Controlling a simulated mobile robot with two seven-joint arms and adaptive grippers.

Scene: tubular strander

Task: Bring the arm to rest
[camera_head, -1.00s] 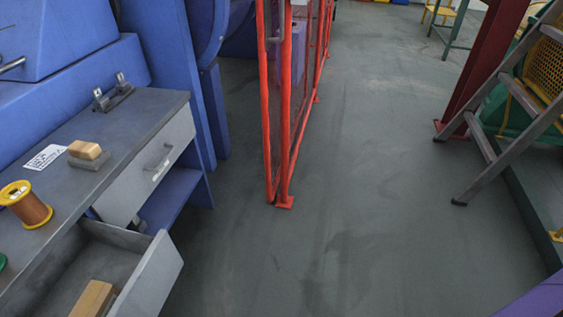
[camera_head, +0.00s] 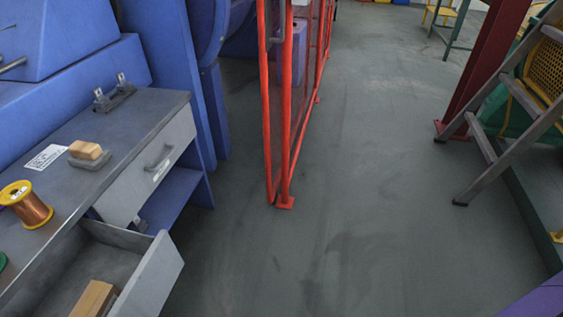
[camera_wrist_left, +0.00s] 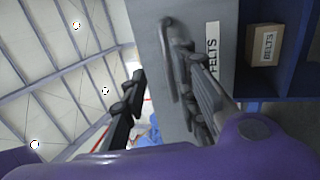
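My left gripper (camera_wrist_left: 160,66) shows in the left wrist view with its two dark fingers spread apart and nothing visibly held between them. A grey drawer front with a bar handle (camera_wrist_left: 168,58) and a label reading FELTS (camera_wrist_left: 212,50) lies beyond the fingers. The handle appears between the fingertips in the picture; I cannot tell how far away it is. Neither gripper shows in the head view. My right gripper is in no view.
The grey workbench (camera_head: 130,115) at left has an open drawer (camera_head: 160,270) holding a wooden block (camera_head: 93,299). A copper wire spool (camera_head: 30,207) stands on top. Red fence posts (camera_head: 285,150) rise mid-picture. A ladder (camera_head: 485,140) stands right. The floor between is clear.

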